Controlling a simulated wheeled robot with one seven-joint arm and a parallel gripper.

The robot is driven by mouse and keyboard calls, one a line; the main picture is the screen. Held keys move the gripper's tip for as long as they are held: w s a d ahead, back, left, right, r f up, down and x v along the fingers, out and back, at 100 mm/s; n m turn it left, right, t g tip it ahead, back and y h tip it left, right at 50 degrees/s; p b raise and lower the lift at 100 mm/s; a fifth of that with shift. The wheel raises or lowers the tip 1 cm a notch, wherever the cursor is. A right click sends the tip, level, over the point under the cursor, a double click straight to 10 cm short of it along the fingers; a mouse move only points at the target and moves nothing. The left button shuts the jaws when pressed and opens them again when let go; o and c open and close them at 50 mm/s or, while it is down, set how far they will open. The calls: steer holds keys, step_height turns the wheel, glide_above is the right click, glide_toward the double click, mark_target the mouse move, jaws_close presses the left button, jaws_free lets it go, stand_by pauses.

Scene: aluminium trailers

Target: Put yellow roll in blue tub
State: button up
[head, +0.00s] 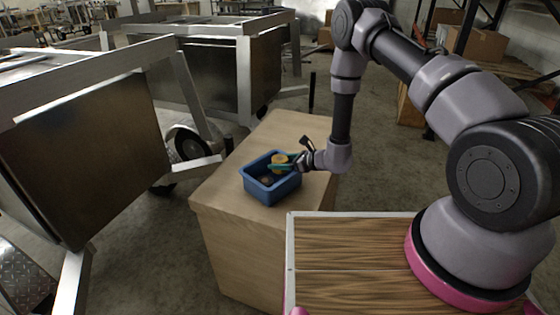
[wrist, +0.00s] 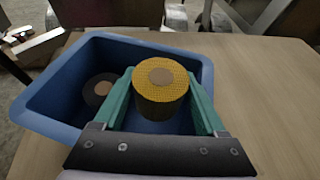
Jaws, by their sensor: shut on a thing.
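The yellow roll (wrist: 161,92) has a yellow textured top, a brown core and a dark shaded side. My gripper (wrist: 160,100) is shut on it, with a green finger on each side. In the wrist view the roll shows against the inside of the blue tub (wrist: 38,100). In the head view the blue tub (head: 268,190) stands on a wooden box, and the yellow roll (head: 279,159) shows at the tub's far side with my gripper (head: 282,163) reaching in from the right. Whether the roll touches the tub floor cannot be told.
A dark roll (wrist: 98,88) with a brown core lies inside the tub at the left. The wooden box top (wrist: 265,80) is clear right of the tub. Aluminium trailers (head: 90,150) stand at the left and behind.

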steer(key=o, duration=1.2)
steer(key=shift+f, duration=0.15)
steer(key=shift+c, duration=0.2)
steer(key=shift+r, duration=0.3)
steer(key=v, duration=1.2)
steer(key=shift+r, duration=0.35)
